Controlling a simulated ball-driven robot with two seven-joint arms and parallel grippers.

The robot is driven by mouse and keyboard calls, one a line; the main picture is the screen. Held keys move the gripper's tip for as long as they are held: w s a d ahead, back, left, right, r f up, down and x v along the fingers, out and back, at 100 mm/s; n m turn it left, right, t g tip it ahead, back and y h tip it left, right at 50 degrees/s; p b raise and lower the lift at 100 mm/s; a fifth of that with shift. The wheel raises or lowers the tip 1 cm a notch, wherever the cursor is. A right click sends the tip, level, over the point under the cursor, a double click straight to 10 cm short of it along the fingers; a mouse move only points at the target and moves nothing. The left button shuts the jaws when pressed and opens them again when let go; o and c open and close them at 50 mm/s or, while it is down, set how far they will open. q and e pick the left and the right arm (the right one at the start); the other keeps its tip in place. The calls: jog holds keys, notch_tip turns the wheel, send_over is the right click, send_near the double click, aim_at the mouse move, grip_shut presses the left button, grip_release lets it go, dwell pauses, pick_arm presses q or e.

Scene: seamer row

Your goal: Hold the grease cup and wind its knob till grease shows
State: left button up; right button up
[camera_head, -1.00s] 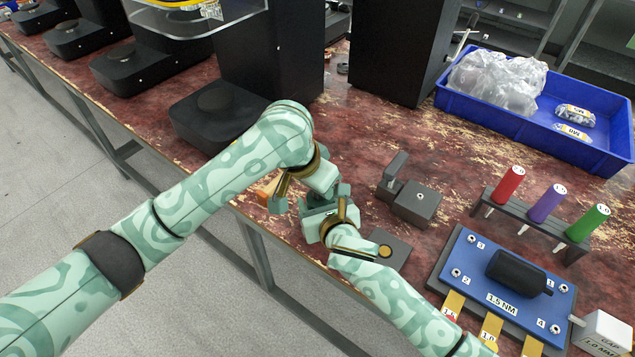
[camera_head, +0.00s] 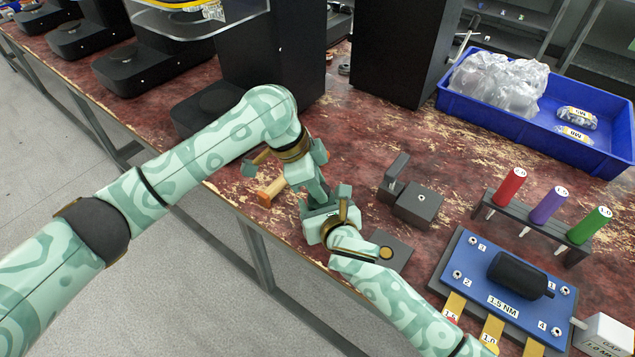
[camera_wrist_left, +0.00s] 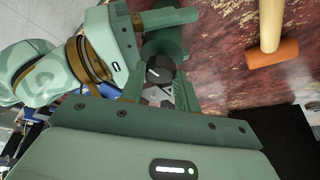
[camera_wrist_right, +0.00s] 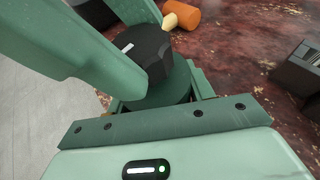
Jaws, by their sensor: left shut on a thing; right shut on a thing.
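The grease cup has a dark green round body (camera_wrist_right: 155,92) and a black faceted knob (camera_wrist_right: 147,52) with a white mark. My right gripper (camera_wrist_right: 163,88) is shut around the body, knob end outward. The knob also shows in the left wrist view (camera_wrist_left: 158,70), between the fingers of my left gripper (camera_wrist_left: 160,88), which is shut on it. In the head view my left gripper (camera_head: 318,188) meets my right gripper (camera_head: 328,210) over the bench's front edge, and they hide most of the cup. I cannot make out any grease.
An orange-headed mallet (camera_head: 268,190) lies close by on the bench. A dark block fixture (camera_head: 417,204) stands to the right. Further right are a blue plate (camera_head: 478,279), a rack of coloured handles (camera_head: 535,230) and a blue tray (camera_head: 600,158).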

pick_arm(q)
jog(key=m, duration=0.1)
jog(key=m+g, duration=0.1)
jog(key=m, duration=0.1)
jog(key=m+g, duration=0.1)
jog(key=m, duration=0.1)
jog(key=shift+w+a, duration=0.1)
jog(key=shift+w, duration=0.2)
jog(key=shift+m+y, duration=0.3)
jog(key=shift+m, duration=0.1)
jog(key=o, duration=0.7)
jog(key=shift+r, duration=0.1)
jog(key=v, duration=1.1)
jog(key=shift+a+r, duration=0.25)
jog(key=shift+r, duration=0.1)
jog(key=shift+w, duration=0.1)
